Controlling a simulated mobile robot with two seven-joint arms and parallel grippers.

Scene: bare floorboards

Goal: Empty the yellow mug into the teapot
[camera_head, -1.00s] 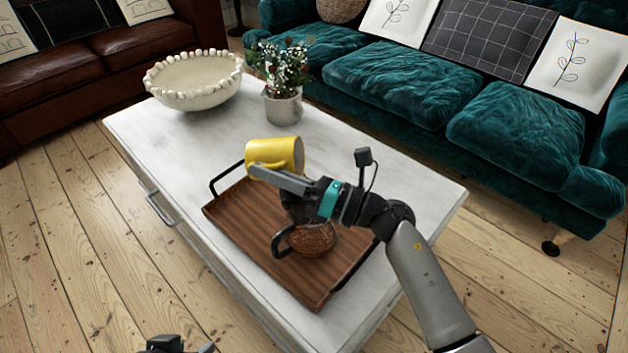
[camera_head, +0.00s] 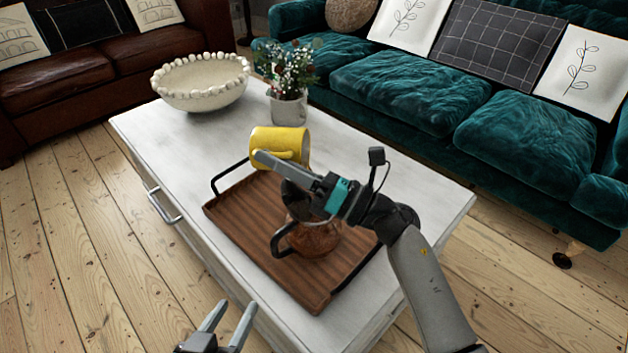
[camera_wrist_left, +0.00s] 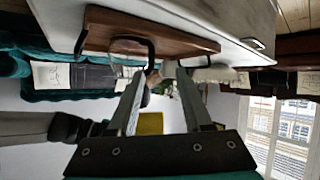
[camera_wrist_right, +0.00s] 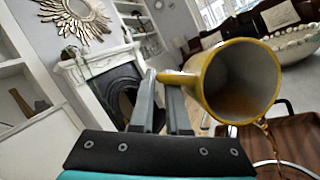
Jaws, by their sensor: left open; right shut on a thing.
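My right gripper (camera_head: 262,156) is shut on the handle of the yellow mug (camera_head: 280,146), above the far end of the tray. The mug lies tipped on its side. In the right wrist view its mouth (camera_wrist_right: 240,80) faces the camera, and a thin brown stream (camera_wrist_right: 268,135) runs from its lower rim. The teapot (camera_head: 318,238), clear with brown contents and a dark handle (camera_head: 281,242), stands on the tray, partly hidden by my right gripper and wrist. Where the stream lands is unclear. My left gripper (camera_head: 232,305) is open and empty, low in front of the table.
The wooden tray (camera_head: 235,212) with black handles rests on the white table (camera_head: 150,135). A beaded bowl (camera_head: 200,85) and potted plant (camera_head: 288,105) stand at the table's far end. A teal sofa (camera_head: 410,90) is behind. Floor at left is clear.

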